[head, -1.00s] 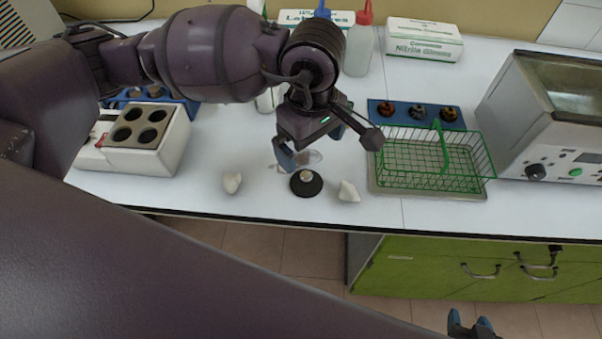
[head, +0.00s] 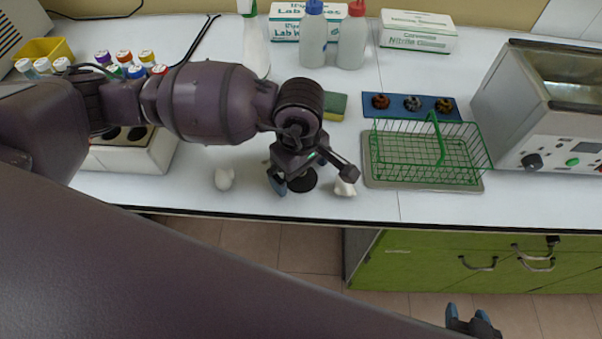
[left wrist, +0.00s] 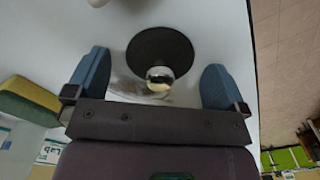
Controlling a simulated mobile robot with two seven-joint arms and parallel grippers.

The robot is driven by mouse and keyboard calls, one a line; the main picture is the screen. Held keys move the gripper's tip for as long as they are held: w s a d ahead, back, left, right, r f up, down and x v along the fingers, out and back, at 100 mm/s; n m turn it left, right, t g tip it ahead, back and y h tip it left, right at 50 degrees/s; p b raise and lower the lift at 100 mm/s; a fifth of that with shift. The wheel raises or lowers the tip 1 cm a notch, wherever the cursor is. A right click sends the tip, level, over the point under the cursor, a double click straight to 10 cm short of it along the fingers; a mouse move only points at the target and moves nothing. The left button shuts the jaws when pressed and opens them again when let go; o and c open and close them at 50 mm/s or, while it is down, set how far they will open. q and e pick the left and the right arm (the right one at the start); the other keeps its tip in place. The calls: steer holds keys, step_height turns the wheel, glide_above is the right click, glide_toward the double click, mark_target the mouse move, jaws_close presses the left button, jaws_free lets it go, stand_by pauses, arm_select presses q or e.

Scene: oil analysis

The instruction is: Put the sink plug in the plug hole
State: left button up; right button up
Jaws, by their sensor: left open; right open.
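The sink plug is a black disc (head: 303,181) with a shiny round knob (left wrist: 159,78); it lies flat on the white bench near its front edge. My left gripper (head: 292,184) is right above it, pointing down, and partly hides it. In the left wrist view, the disc (left wrist: 162,50) shows, with the knob between the two open blue fingers, apart from both. My left gripper is empty. My right gripper (head: 468,318) is open and empty at the bottom of the head view, below the bench top. No plug hole is in view.
White lumps lie left (head: 224,179) and right (head: 344,188) of the plug. A green wire basket (head: 425,160) on a tray and a grey bath device (head: 550,130) stand right. Bottles (head: 313,35), boxes (head: 418,30) and a sponge (head: 335,106) are behind. A block with holes stands left.

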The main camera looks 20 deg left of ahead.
arm_select(q)
steer(key=shift+f, duration=0.1)
steer(key=c, duration=1.1)
